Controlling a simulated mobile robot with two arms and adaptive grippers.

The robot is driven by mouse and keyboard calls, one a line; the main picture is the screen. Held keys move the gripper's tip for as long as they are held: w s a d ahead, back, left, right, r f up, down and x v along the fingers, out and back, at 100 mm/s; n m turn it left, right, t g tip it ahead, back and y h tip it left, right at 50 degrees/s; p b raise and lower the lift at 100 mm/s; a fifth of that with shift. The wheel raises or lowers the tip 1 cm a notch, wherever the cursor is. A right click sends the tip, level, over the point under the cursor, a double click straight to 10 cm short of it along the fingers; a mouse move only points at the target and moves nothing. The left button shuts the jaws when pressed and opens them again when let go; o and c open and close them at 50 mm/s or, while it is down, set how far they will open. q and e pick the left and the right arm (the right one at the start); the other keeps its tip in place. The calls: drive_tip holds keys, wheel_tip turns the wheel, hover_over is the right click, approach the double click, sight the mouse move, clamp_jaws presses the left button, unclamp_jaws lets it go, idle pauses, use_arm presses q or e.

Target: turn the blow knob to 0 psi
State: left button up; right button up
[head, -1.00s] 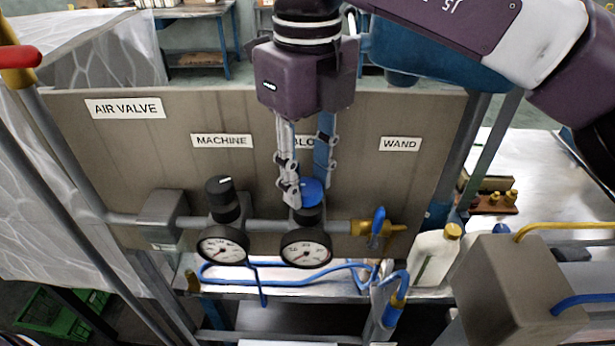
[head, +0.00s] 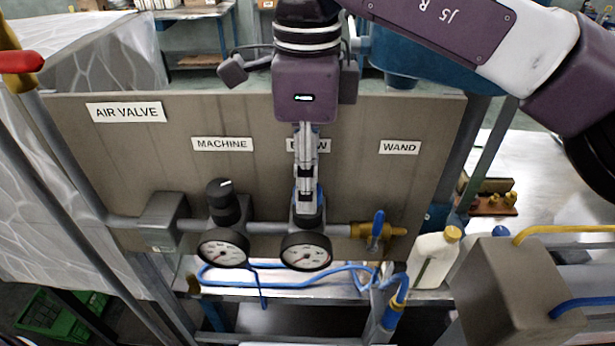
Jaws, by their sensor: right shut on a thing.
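The blow knob (head: 320,197) is blue and sits above the right-hand gauge on the panel's air pipe, under the partly covered BLOW label (head: 322,146). My right gripper (head: 306,208) reaches down from above and is shut on the blow knob, hiding most of it. The blow gauge (head: 306,252) below has a white dial; its needle is too small to read exactly. The black machine knob (head: 219,192) and its gauge (head: 223,248) stand to the left. My left gripper is not in view.
The panel (head: 150,160) stands behind the pipe. A blue-handled brass valve (head: 377,229) is close on the right. A white bottle (head: 434,259) and a grey box (head: 515,290) stand further right. Blue hoses (head: 290,284) run below the gauges.

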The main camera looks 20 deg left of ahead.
drive_tip(key=shift+r, duration=0.1)
idle(0.3)
drive_tip(key=o, duration=1.1)
drive_tip(key=shift+o, duration=0.3)
drive_tip(key=shift+s, duration=0.1)
